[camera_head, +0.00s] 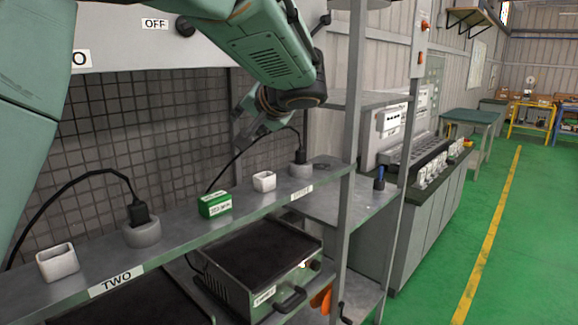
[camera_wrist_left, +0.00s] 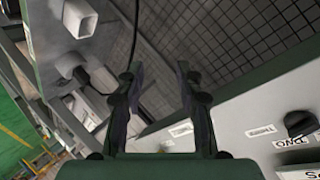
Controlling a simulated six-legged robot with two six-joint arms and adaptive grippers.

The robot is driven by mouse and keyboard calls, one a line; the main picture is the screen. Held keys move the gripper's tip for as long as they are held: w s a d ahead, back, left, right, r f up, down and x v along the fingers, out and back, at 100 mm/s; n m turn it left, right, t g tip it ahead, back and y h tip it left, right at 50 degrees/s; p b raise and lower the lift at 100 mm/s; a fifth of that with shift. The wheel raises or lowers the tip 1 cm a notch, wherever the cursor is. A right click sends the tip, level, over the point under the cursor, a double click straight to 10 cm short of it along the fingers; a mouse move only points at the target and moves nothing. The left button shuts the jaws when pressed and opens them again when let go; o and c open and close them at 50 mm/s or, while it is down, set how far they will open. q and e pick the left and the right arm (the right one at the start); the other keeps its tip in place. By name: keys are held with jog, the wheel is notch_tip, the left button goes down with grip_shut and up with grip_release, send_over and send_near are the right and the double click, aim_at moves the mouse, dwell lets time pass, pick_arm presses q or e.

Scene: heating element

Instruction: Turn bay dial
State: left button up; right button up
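A black dial (camera_head: 185,26) sits on the pale panel (camera_head: 130,45) beside an OFF label, at the upper left of the head view. A black dial (camera_wrist_left: 299,123) also shows on the pale panel at the right of the wrist view, apart from the fingers. My left gripper (camera_head: 250,130) hangs in front of the tiled wall, right of the panel and above the shelf. In the left wrist view, its two fingers (camera_wrist_left: 160,72) are spread with nothing between them. My right gripper is not in view.
A metal shelf (camera_head: 125,275) carries white square cups, round sockets with black plugs and a green box (camera_head: 214,204). A dark-topped heater box (camera_head: 262,262) stands below. A grey upright post (camera_head: 352,150) borders the right. Green floor is clear farther right.

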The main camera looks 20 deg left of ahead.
pick_arm(q)
jog(key=d+f+m+h, duration=0.2)
jog(key=d+f+h, duration=0.1)
jog(key=f, duration=0.5)
jog(key=shift+d+f+b, duration=0.35)
jog(key=shift+a, duration=0.1)
